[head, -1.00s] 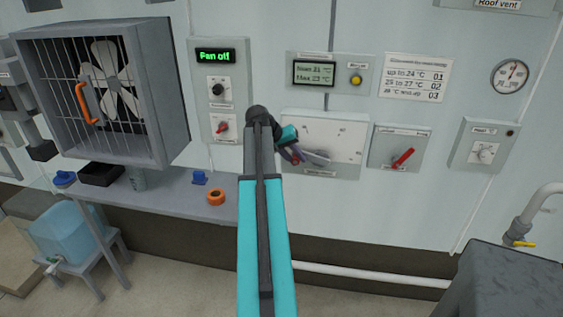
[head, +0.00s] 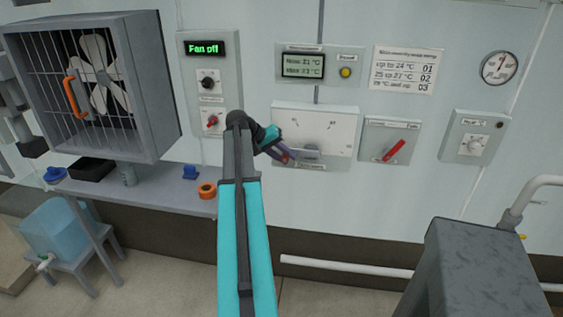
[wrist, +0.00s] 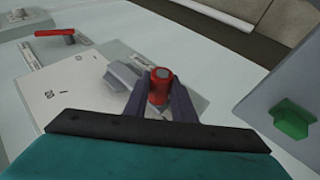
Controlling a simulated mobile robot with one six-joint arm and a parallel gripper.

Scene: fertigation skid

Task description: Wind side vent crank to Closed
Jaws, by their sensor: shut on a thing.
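The side vent crank is on a white panel (head: 335,122) with printed marks on the wall. In the wrist view the crank has a grey hub and arm (wrist: 122,75) and an upright red knob (wrist: 160,90). My gripper (head: 288,155) is at the panel's lower left in the head view. In the wrist view my gripper (wrist: 160,100) has its two dark fingers on either side of the red knob, shut on it. In the head view the fingers hide the knob, and the panel's small lettering is too blurred to read.
A switch box with a red lever (head: 394,150) is just right of the crank panel. The "Fan off" panel (head: 207,85) and caged fan (head: 100,90) are to the left. A shelf (head: 150,190) lies below. A grey block (head: 480,260) stands at front right.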

